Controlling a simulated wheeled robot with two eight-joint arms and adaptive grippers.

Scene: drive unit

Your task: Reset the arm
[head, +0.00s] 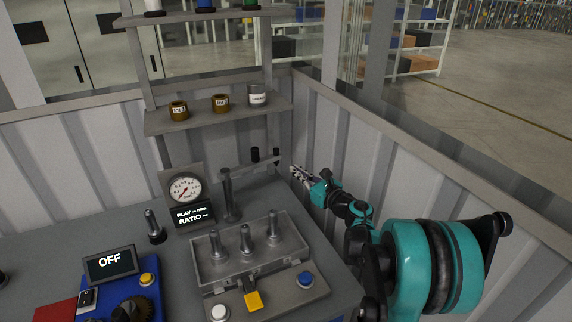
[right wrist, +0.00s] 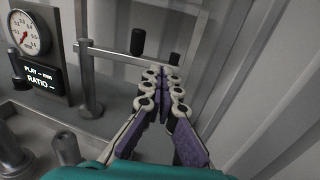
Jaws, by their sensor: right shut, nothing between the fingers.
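My right arm comes in from the right in the head view, with its teal links reaching over the right edge of the bench. My right gripper (head: 302,175) points toward the back corner, near the ribbed wall. In the right wrist view the right gripper (right wrist: 168,78) has its fingers together, with nothing held between them. It is apart from the horizontal bar (right wrist: 112,52) with black pegs, which lies beyond the fingertips. My left gripper is not in the head view.
A grey tray (head: 204,272) with several metal pins stands on the bench. Behind it are a post (head: 228,195) and a gauge (head: 184,188). An OFF display (head: 110,264) stands at left. Shelves (head: 215,118) hold cans. A ribbed wall (head: 395,170) closes the right side.

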